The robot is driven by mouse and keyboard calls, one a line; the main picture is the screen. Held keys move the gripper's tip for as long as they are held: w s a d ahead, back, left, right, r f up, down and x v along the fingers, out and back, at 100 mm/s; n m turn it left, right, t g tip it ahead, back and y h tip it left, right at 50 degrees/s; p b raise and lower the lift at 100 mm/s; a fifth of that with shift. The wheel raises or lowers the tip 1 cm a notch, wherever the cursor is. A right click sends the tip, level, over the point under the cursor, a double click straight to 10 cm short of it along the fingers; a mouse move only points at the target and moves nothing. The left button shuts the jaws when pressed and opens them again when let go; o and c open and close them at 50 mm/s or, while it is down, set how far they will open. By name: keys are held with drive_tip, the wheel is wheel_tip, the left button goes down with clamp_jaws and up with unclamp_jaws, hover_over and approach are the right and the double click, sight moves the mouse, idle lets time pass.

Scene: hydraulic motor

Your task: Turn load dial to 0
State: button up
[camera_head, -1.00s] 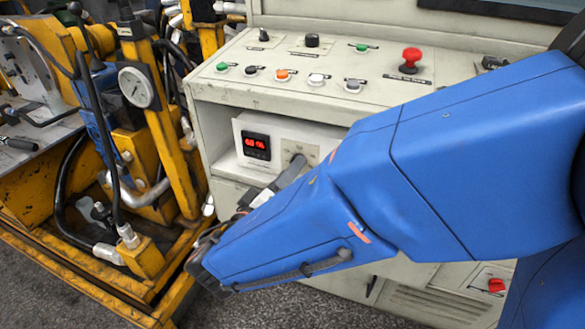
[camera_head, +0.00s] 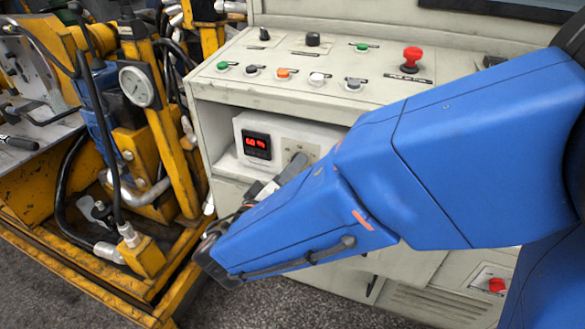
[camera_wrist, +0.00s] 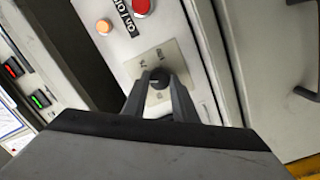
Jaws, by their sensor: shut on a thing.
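The load dial (camera_wrist: 158,79) is a small dark round knob on a pale label plate (camera_wrist: 181,60) in the wrist view. My gripper (camera_wrist: 160,80) has one finger on each side of the knob and is shut on it. The plate's markings are too small to read, so the dial's setting cannot be told. In the head view my gripper (camera_head: 297,161) reaches the label plate (camera_head: 308,150), and the knob is hidden there. Left of the plate is a black display (camera_head: 256,144) with red digits, too blurred to read surely.
The console's sloping top (camera_head: 225,85) overhangs the recess, with several buttons and a red mushroom button (camera_head: 412,57) on it. A yellow hydraulic rig (camera_head: 165,140) with a gauge (camera_head: 137,86) stands at left. Floor shows below my arm.

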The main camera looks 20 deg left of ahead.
drive_tip(key=shift+n, duration=0.4)
drive_tip(key=n+y, duration=0.1)
drive_tip(key=n, duration=0.8)
drive_tip(key=n+y, duration=0.1)
drive_tip(key=n, duration=1.9)
drive_tip(key=shift+d+f+t+y, duration=0.1)
drive_tip(key=shift+d+t+y, duration=0.1)
drive_tip(key=shift+t+y, duration=0.2)
drive_tip(key=shift+n, duration=0.3)
drive_tip(key=o, duration=1)
drive_tip(key=shift+o, duration=0.2)
drive_tip(key=shift+s, duration=0.1)
